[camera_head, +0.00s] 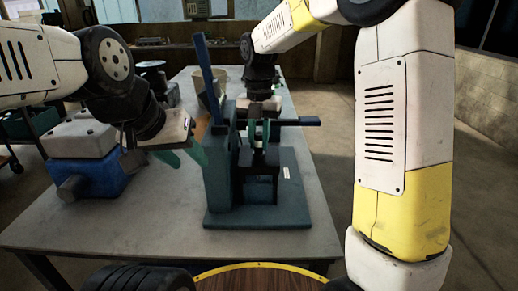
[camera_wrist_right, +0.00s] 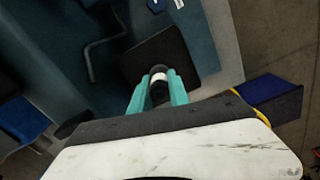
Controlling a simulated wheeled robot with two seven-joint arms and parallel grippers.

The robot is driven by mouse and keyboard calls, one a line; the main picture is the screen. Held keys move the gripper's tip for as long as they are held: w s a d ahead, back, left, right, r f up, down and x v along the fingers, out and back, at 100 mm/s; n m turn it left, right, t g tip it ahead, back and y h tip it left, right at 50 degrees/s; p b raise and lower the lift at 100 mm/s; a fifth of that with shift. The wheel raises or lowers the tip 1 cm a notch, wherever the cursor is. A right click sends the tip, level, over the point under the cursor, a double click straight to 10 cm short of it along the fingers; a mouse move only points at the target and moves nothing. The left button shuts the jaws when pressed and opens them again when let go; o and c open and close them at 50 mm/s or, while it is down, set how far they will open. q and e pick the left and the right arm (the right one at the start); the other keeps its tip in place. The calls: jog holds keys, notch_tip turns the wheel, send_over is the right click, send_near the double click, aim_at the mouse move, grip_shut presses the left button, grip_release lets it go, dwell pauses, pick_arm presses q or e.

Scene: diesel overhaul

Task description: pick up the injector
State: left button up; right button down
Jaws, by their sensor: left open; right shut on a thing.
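The injector (camera_wrist_right: 159,80) is a dark cylinder with a white band, seen nearly end-on between the teal fingers in the right wrist view. My right gripper (camera_wrist_right: 158,92) is shut on it. In the head view my right gripper (camera_head: 259,132) is at the blue press-like stand (camera_head: 219,174), its fingers pointing down. The held injector is mostly hidden there by the stand and fingers, and I cannot tell whether its lower end touches the stand. My left gripper (camera_head: 184,156) is open and empty, just left of the stand's upright.
The stand's base plate sits on a grey table (camera_head: 136,220). A blue and white machine (camera_head: 92,162) stands at the left of the table. A pale container (camera_head: 222,75) stands behind the stand. The table's front left is clear.

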jog(key=shift+r, duration=0.15)
notch_tip(320, 180, up, 18)
dwell(0.7)
jog(key=c, duration=1.9)
grip_release()
grip_shut()
